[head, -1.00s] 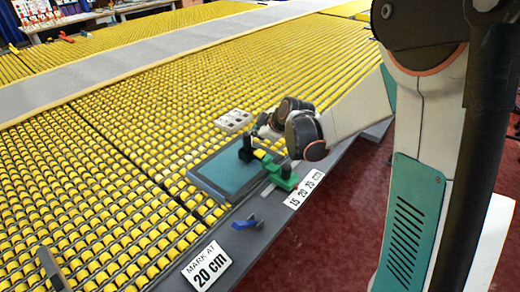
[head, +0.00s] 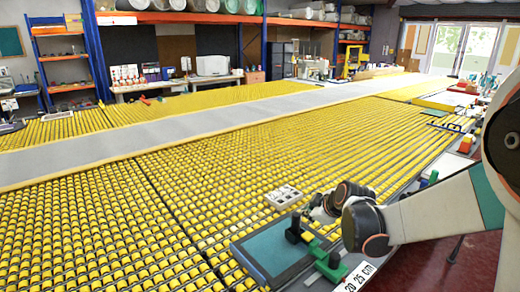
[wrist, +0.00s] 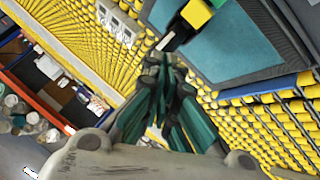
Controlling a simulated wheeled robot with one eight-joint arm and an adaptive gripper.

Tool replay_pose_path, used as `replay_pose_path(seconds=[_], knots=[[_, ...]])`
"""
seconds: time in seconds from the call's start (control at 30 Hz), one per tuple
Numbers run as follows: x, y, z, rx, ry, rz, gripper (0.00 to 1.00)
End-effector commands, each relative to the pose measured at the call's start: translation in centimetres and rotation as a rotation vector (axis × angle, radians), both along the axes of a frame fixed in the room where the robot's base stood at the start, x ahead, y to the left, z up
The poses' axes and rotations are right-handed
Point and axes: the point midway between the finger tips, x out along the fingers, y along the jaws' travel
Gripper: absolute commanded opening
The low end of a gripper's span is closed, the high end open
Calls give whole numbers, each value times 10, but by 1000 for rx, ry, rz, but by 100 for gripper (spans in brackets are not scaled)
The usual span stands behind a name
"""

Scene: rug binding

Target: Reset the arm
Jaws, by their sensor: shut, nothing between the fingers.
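My gripper (wrist: 168,75) shows in the wrist view with its dark and teal fingers together and nothing between them. In the head view my gripper (head: 312,209) is over the near edge of the roller table, partly hidden by my own wrist. A teal pad with a dark border (head: 275,250) lies just to its left and below. A green and black device with a yellow part (head: 328,262) sits at the pad's right side. In the wrist view the pad (wrist: 225,50) and the yellow and green part (wrist: 195,14) are beyond the fingertips.
Yellow rollers (head: 120,215) cover the wide table, crossed by a grey strip (head: 130,150). A pale block with holes (head: 284,196) lies beyond the pad. A label reading 20 25 cm (head: 357,276) is on the near edge. Shelves (head: 180,17) stand at the back.

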Motion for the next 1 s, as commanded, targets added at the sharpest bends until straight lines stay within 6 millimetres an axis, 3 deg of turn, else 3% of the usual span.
replay_pose_path(seconds=[0.2, 0.5, 0.73, 1.0], knots=[[-58, 3, 43, 88, 66, -145, 0], [-146, 4, 79, 212, 145, -369, 0], [-215, 1, 89, 302, 190, -548, 0], [-286, -6, 83, 401, 220, -748, 0]])
